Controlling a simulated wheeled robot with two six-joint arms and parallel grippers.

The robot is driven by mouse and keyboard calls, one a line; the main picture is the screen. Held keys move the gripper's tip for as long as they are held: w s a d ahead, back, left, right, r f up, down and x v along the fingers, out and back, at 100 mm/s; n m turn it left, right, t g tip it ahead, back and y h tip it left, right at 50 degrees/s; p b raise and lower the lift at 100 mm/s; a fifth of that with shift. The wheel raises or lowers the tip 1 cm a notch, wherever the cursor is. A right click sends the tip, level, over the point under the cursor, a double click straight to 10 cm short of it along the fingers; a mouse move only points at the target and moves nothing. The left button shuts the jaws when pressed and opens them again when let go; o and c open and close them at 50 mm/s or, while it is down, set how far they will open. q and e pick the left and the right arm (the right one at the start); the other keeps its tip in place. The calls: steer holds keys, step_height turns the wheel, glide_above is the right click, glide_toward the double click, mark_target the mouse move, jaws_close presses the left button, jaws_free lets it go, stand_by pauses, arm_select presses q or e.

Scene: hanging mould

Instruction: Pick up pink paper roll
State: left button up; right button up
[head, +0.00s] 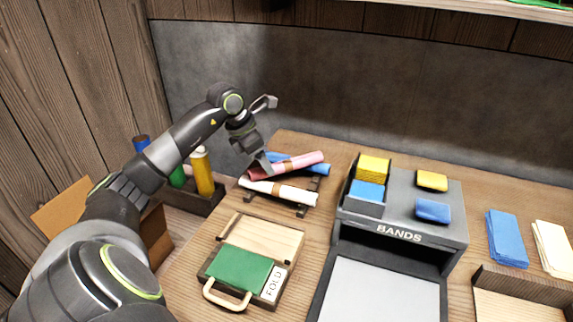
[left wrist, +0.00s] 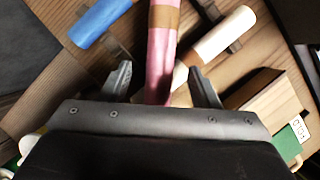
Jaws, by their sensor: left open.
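The pink paper roll (head: 298,164) lies on a dark rack with a brown band around its middle, between a blue roll (head: 318,168) and a white roll (head: 285,192). In the left wrist view the pink roll (left wrist: 162,50) runs between the two open fingers of my left gripper (left wrist: 163,85), with a gap on each side. In the head view my left gripper (head: 262,163) is at the left end of the pink roll. The lower end of the roll is hidden behind the gripper body in the left wrist view. My right gripper is not in view.
A grey BANDS box (head: 400,236) with blue and yellow packs stands right of the rack. A wooden FOLD board with a green sheet (head: 238,270) lies in front. Bottles (head: 203,172) stand in a dark tray at left. Blue cloths (head: 507,239) lie at right.

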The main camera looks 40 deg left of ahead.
arm_select(q)
steer(key=shift+x, duration=1.15)
steer(key=shift+w+d+f, duration=0.1)
steer(key=shift+f, duration=0.15)
steer(key=c, duration=1.2)
steer(key=shift+o, duration=0.2)
step_height(320, 180, up, 9)
steer(key=shift+r+b, duration=0.15)
steer(key=shift+b, duration=0.15)
step_height(320, 180, up, 8)
steer(key=p, duration=0.7)
step_height(320, 180, down, 7)
steer(key=b, duration=0.3)
step_height(320, 180, down, 6)
steer(key=shift+r+p, duration=0.15)
steer(key=shift+p, duration=0.4)
steer(key=shift+f, duration=2.1)
